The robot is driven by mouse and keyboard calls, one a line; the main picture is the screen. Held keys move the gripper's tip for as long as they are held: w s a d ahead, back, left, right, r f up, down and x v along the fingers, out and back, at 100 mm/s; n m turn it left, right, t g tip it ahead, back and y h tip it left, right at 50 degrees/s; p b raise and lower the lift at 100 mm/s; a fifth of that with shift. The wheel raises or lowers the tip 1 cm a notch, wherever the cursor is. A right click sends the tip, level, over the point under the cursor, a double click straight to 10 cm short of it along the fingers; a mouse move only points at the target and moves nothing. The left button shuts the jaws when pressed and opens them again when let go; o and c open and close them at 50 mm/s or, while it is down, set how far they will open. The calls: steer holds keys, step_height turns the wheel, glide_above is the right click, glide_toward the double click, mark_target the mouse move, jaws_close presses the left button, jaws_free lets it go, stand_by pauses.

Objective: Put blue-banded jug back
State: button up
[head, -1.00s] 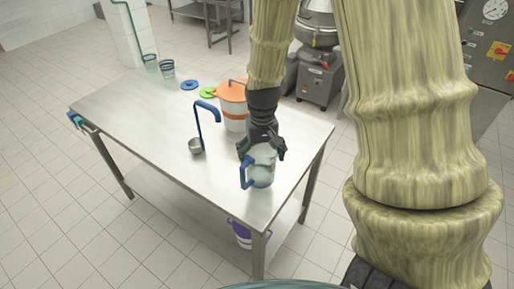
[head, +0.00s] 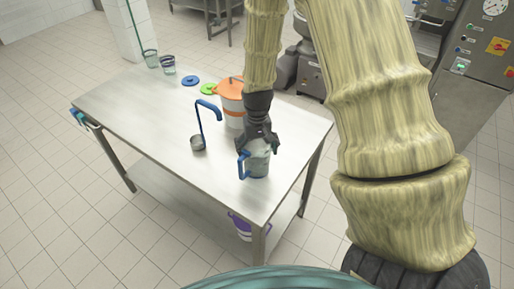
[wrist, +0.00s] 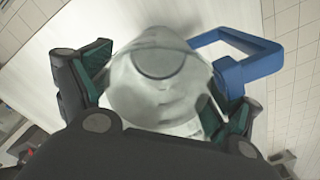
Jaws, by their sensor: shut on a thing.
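The jug (head: 258,164) is clear with a blue handle, and it is upright at the near right part of the steel table (head: 140,112). In the wrist view the jug (wrist: 155,85) sits between the finger pads, with its blue handle (wrist: 240,58) sticking out to the right. My gripper (head: 258,146) is shut on the jug from above. I cannot tell whether the jug's base touches the table top. A blue band apart from the handle does not show clearly.
An orange-lidded white bucket (head: 231,100) stands just behind my gripper. A ladle with a blue handle (head: 206,108) is left of the jug. Blue and green discs (head: 190,81) and two glasses (head: 168,65) are farther back. A purple-banded bucket (head: 243,226) is on the lower shelf.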

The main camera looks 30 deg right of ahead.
steer(key=shift+f, duration=0.15)
steer(key=o, duration=1.8)
steer(key=shift+r, duration=0.25)
steer(key=shift+r+b, duration=1.85)
steer(key=shift+r, duration=4.1)
